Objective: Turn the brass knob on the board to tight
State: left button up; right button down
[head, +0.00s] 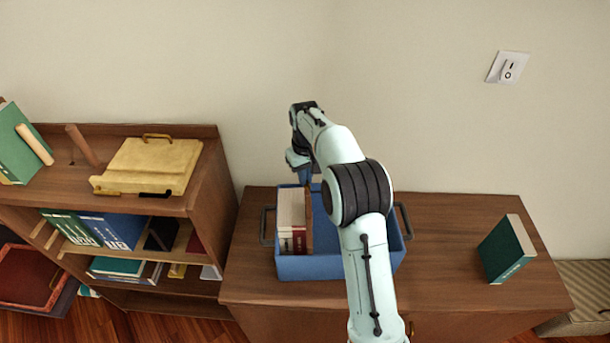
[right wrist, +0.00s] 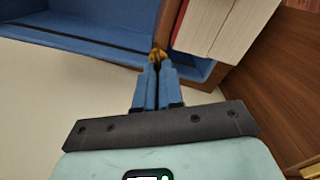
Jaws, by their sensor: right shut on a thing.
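The brass knob (right wrist: 158,54) shows between the fingertips of my right gripper (right wrist: 158,66) in the right wrist view. The gripper is shut on it. The knob is at the end of a thin brown board (right wrist: 167,28), which stands upright in the blue crate beside some books. In the head view my right gripper (head: 304,176) reaches down at the back edge of the crate, at the board (head: 309,222). The knob is hidden there. How tight it is cannot be told. My left gripper is out of view.
The blue crate (head: 310,267) stands on a wooden cabinet (head: 450,270); books (head: 291,215) fill its left part, and my arm covers much of its right. A green book (head: 505,250) stands at right, with clear top between. A bookshelf (head: 205,185) stands at left.

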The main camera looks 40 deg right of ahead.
jog(key=shift+s+d+m, duration=0.1)
jog(key=shift+d+m, duration=0.05)
jog(key=shift+m, duration=1.1)
jog(key=shift+d+m, duration=0.1)
jog(key=shift+m, duration=1.15)
jog(key=c, duration=1.3)
grip_release()
jog(key=shift+o, duration=0.2)
notch_tip(320, 180, up, 14)
jog(key=shift+f, duration=0.25)
